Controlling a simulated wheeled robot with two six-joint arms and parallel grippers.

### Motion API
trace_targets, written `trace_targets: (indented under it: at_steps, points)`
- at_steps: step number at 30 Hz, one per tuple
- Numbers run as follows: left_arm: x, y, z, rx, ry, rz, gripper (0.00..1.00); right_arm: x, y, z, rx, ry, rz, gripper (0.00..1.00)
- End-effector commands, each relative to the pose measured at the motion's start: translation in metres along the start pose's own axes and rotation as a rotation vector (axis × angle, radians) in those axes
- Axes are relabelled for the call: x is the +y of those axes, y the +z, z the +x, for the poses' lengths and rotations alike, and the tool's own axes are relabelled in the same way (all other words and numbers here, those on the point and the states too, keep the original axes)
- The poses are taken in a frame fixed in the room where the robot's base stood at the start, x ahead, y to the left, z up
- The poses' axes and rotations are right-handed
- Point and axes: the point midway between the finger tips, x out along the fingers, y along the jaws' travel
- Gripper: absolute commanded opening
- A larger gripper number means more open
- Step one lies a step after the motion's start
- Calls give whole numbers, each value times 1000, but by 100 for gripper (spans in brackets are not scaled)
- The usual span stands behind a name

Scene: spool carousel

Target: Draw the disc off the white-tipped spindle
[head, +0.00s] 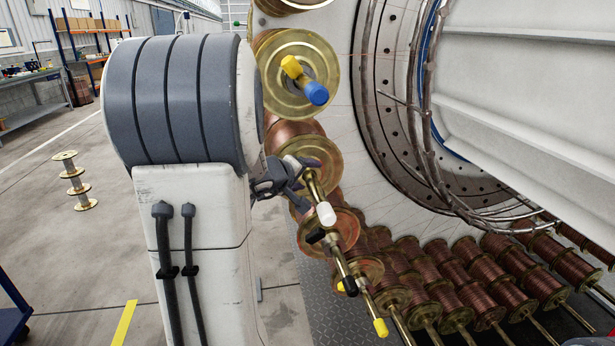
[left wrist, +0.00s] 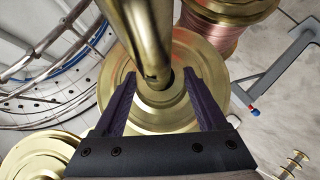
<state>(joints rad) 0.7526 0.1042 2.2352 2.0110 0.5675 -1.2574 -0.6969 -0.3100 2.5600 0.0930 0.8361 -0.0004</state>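The white-tipped spindle (head: 326,213) sticks out of the carousel toward the lower right, below the blue-tipped one. A round brass disc (head: 322,152) sits at its inner end against a copper spool. My left gripper (head: 293,175) is at the disc, beside the spindle. In the left wrist view the gripper (left wrist: 160,88) is open, with its two dark fingers on either side of the spindle (left wrist: 147,35) and over the face of the brass disc (left wrist: 205,58). I cannot tell whether the fingers touch the disc. The white tip is outside that view.
A blue-tipped spindle (head: 315,93) with a yellow collar stands just above. Black-tipped (head: 349,286) and yellow-tipped (head: 380,327) spindles project just below. Copper spools (head: 480,262) line the lower carousel.

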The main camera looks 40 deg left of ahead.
Motion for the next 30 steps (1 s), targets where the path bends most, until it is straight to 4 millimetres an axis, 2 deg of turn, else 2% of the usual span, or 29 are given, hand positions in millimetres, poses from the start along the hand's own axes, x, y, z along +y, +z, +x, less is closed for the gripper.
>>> trace_targets:
  at_steps: [7,30]
  points:
    - [0,4,-4,2,2,0,0,0,0,4,0,0,0,50]
    - [2,38,-41,2,4,2,0,2,2,28,0,0,0,50]
